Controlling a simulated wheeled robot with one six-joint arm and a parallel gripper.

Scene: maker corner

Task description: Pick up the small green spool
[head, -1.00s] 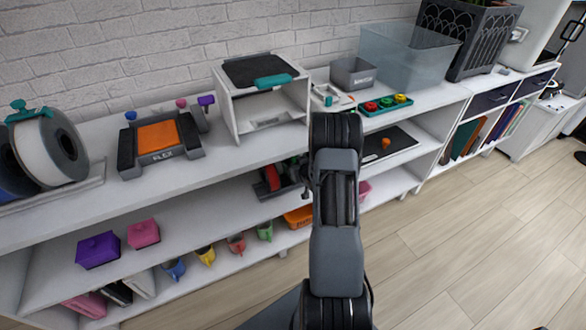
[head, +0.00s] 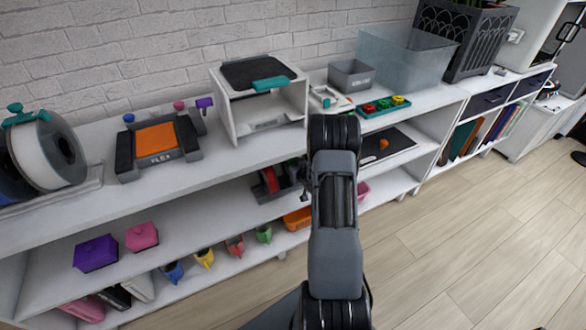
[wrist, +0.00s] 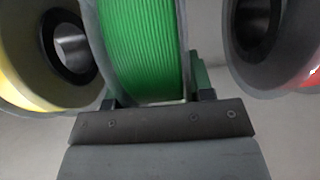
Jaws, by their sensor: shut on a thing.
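The green spool (wrist: 142,45) fills the middle of the wrist view, its wound green strand between two clear rims. My gripper (wrist: 155,100) is shut on it, with a dark fingertip at each side of its lower edge. In the head view my arm hides the gripper and this spool, so I cannot tell how far the spool is from its support.
In the wrist view a yellow spool (wrist: 35,60) stands close on the left and a red spool (wrist: 265,50) close on the right. The head view shows a red spool (head: 270,181) on the middle shelf and a teal tray (head: 364,115) on the top.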

